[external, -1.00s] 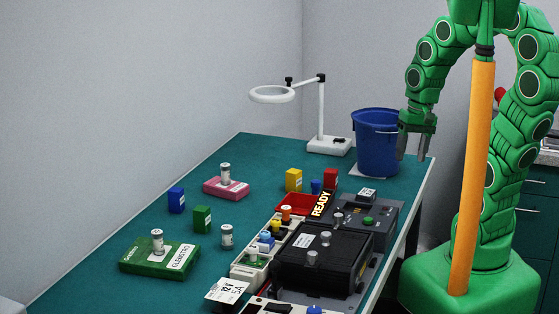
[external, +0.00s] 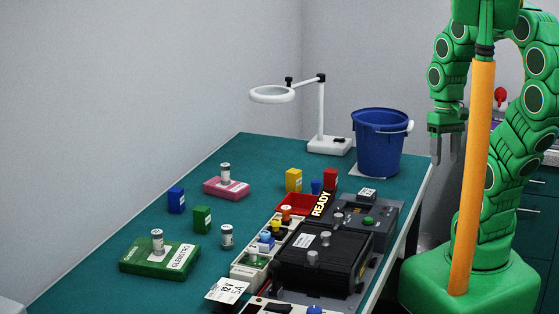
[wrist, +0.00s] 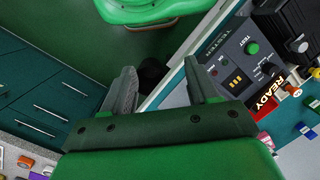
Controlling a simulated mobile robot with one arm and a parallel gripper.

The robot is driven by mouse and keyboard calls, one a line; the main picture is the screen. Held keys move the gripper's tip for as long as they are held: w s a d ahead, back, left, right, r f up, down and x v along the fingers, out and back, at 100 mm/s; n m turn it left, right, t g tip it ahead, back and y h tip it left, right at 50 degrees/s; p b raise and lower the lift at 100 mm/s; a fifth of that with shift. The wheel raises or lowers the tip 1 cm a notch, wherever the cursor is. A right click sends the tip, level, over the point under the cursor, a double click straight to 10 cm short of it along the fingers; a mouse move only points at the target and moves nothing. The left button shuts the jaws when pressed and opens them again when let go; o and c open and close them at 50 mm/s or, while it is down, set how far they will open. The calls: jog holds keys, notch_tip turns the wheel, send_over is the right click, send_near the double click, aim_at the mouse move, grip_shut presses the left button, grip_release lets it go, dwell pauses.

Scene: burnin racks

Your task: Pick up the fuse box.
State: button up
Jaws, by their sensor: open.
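No single thing is plainly marked as the fuse box. Small labelled boxes stand on the green table: a blue box (external: 176,200), a green box (external: 202,219), a yellow box (external: 293,180) and a red box (external: 330,178). I cannot tell which, if any, is the fuse box. My gripper (external: 447,152) is open and empty, pointing down beyond the table's right edge, right of the blue bucket. In the wrist view my gripper (wrist: 160,85) has its two fingers apart with nothing between them.
A blue bucket (external: 379,145) and a magnifier lamp (external: 321,110) stand at the table's back. A black tester (external: 320,258) with trays beside it fills the front right. A green flat box (external: 159,258) lies front left. Teal drawers (wrist: 50,95) show in the wrist view.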

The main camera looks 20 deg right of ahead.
jog(key=shift+w+d+r+m+h, duration=0.1)
jog(key=shift+d+m+h, duration=0.2)
jog(key=shift+d, duration=0.65)
jog(key=shift+o, duration=0.9)
jog(key=m+t, duration=0.2)
jog(key=m, duration=0.6)
send_over(331, 171)
jog(key=s, duration=0.1)
jog(key=f, duration=0.7)
jog(key=d+f, duration=0.1)
jog(key=f, duration=0.3)
jog(key=shift+w+a+f, duration=0.35)
jog(key=shift+a, duration=0.05)
jog(key=shift+f, duration=0.2)
jog(key=shift+w+f, duration=0.15)
jog(key=shift+f, duration=1.75)
jog(key=shift+w+f, duration=0.1)
jog(key=shift+f, duration=1.75)
